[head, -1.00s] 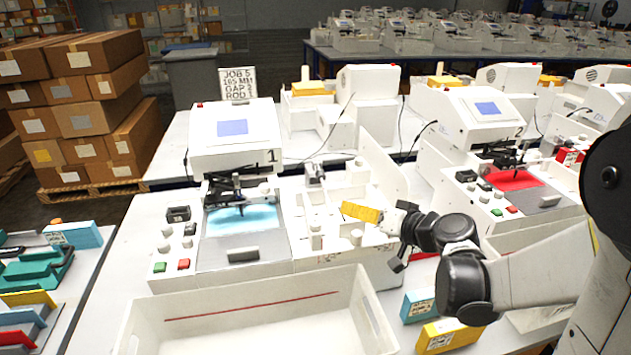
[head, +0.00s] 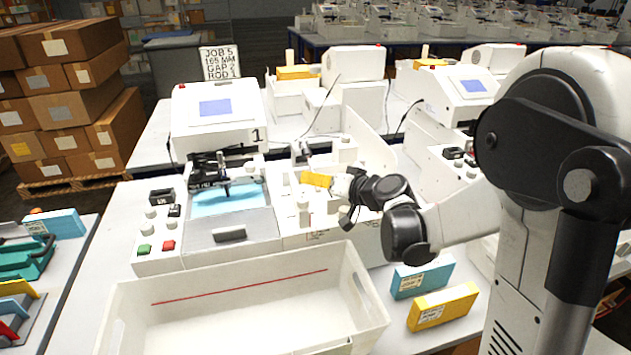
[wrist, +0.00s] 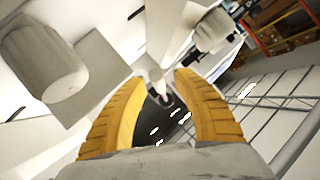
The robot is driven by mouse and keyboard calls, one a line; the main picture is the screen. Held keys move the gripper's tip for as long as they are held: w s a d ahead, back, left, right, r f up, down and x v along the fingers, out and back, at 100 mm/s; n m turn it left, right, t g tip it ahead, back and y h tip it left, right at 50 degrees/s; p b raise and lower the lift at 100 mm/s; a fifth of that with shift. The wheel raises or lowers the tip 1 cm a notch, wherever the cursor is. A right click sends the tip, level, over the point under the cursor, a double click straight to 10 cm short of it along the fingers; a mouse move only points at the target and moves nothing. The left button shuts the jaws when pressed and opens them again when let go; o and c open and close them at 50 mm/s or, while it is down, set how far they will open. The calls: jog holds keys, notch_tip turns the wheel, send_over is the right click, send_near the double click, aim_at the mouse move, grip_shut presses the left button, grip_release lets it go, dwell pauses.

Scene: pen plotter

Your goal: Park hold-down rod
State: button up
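My gripper (head: 304,178) shows its yellow fingers above the white side deck of plotter 1 (head: 218,118), next to a white upright post (head: 303,214). In the wrist view, the two yellow fingers (wrist: 159,84) stand apart. A thin pale rod-like part with a dark end (wrist: 155,76) shows at the gap between their tips. I cannot tell whether it touches them or is the hold-down rod. A thick white cylinder (wrist: 45,62) stands left of the fingers in the wrist view. The plotter's blue bed (head: 228,200) lies under a dark pen carriage (head: 222,177).
A job sign (head: 220,63) reads JOB 5, 165 MM, GAP 2, ROD 1. A white bin (head: 345,262) stands in front of the plotter. Blue (head: 422,277) and yellow (head: 443,307) boxes lie right of it. A white side panel (head: 365,135) rises behind my gripper.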

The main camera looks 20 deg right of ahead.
grip_shut()
